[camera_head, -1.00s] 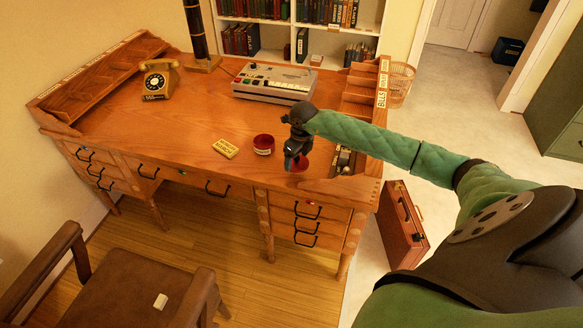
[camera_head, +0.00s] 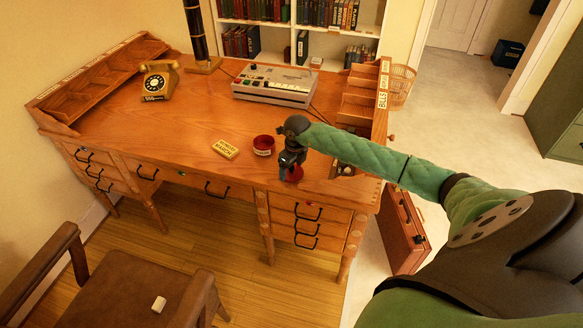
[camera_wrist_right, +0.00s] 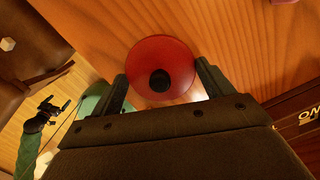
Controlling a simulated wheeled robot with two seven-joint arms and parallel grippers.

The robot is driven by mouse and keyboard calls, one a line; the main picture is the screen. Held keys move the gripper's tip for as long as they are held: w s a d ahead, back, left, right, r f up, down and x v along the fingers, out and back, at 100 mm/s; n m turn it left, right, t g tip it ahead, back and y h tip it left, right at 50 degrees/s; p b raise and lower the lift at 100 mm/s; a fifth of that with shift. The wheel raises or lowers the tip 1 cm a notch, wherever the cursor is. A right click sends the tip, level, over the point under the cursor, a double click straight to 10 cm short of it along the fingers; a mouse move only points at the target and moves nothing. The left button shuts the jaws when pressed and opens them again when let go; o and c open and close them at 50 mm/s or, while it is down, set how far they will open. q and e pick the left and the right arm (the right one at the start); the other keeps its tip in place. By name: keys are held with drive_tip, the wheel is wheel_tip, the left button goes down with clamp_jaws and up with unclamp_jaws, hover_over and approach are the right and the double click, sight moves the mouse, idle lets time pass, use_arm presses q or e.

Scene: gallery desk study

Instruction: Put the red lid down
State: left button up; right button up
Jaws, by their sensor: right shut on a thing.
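The red lid (camera_head: 297,174) is a round disc with a dark knob, seen from above in the right wrist view (camera_wrist_right: 180,57). My right gripper (camera_head: 289,172) is shut on it, with one finger at each side of the disc. It is over the front right part of the desk (camera_head: 180,125), close to the front edge. I cannot tell whether the lid touches the wood. My left gripper (camera_wrist_right: 55,104) shows small in the right wrist view, away from the desk, with its fingers apart and nothing between them.
A red pot (camera_head: 263,146) with a white label stands left of and behind the lid, beside a yellow box (camera_head: 225,149). A grey typewriter-like machine (camera_head: 274,85) and a telephone (camera_head: 158,80) stand farther back. The desktop left of the box is clear.

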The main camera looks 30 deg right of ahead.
drive_tip(key=shift+f, duration=0.1)
drive_tip(key=o, duration=0.9)
